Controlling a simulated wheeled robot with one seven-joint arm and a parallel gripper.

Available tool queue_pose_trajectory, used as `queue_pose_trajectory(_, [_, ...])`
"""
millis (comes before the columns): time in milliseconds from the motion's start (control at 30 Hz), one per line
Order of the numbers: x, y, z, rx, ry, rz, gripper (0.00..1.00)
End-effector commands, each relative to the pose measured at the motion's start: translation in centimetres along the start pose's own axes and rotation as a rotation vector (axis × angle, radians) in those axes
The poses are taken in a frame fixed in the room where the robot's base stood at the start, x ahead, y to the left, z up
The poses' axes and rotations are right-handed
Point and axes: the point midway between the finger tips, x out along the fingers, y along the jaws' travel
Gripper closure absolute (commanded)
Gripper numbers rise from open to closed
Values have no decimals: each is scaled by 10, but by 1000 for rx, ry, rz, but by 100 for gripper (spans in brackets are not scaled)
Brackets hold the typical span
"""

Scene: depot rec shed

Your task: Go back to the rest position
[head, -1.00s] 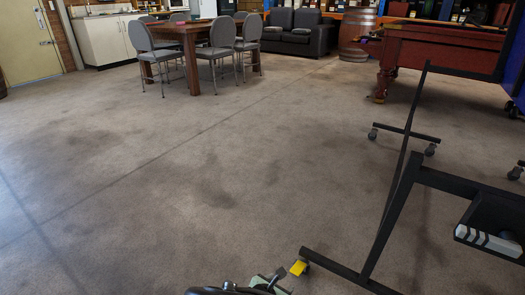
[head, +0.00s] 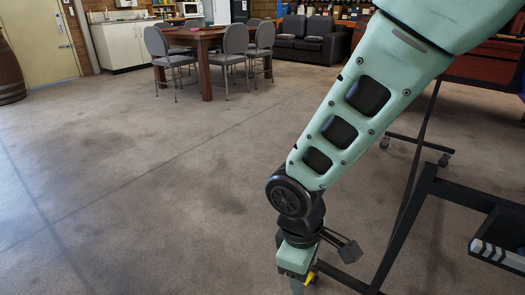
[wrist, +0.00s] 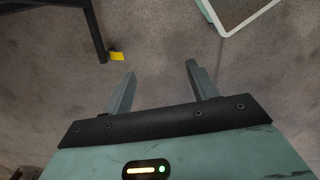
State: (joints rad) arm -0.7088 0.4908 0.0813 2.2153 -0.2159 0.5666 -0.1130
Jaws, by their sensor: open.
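My gripper (wrist: 160,70) is open in the wrist view, with its two grey fingers apart and nothing between them. It hangs low over the brown carpet (wrist: 160,30). In the head view my arm reaches down from the upper right, and my gripper (head: 298,284) is at the bottom edge, its fingertips mostly cut off.
A black metal frame (head: 402,228) stands close on the right, with a yellow piece (wrist: 117,56) near its foot. A white-edged flat object (wrist: 238,14) lies beyond my fingers. A table (head: 205,36) with chairs stands far back. The carpet to the left is clear.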

Motion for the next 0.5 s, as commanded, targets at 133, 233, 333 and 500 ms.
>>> queue_pose_trajectory(133, [-49,-16,36,143,71,-53,42])
queue_pose_trajectory(233, [-70,-27,59,220,101,-76,42])
queue_pose_trajectory(333, [-84,-36,77,279,125,-88,42])
queue_pose_trajectory(500, [-98,-49,104,367,153,-97,42])
